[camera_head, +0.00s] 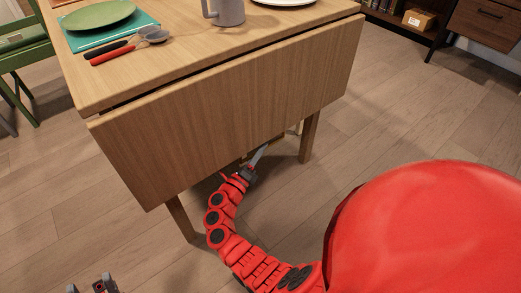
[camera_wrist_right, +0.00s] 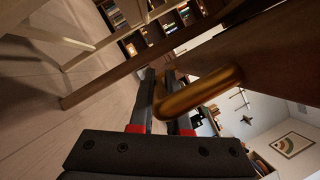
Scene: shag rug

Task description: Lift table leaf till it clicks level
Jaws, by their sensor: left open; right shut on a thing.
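The wooden table leaf (camera_head: 225,105) hangs steeply down from the near edge of the table (camera_head: 180,50), with a dark gap along the join. My right gripper (camera_head: 258,158) is at the leaf's lower edge, partly hidden behind it. In the right wrist view, my right gripper (camera_wrist_right: 165,105) is shut on a brass-coloured bar (camera_wrist_right: 200,93) beside the leaf's brown face (camera_wrist_right: 265,60). The exact contact is hard to see. My left gripper (camera_head: 92,286) is open and empty, low over the floor at the bottom left, away from the leaf.
On the tabletop are a green plate (camera_head: 99,14) on a teal mat (camera_head: 140,30), red- and black-handled utensils (camera_head: 112,53), a grey mug (camera_head: 226,12) and a white plate (camera_head: 283,1). A green chair (camera_head: 24,50) stands left. The floor right of the table is mostly clear.

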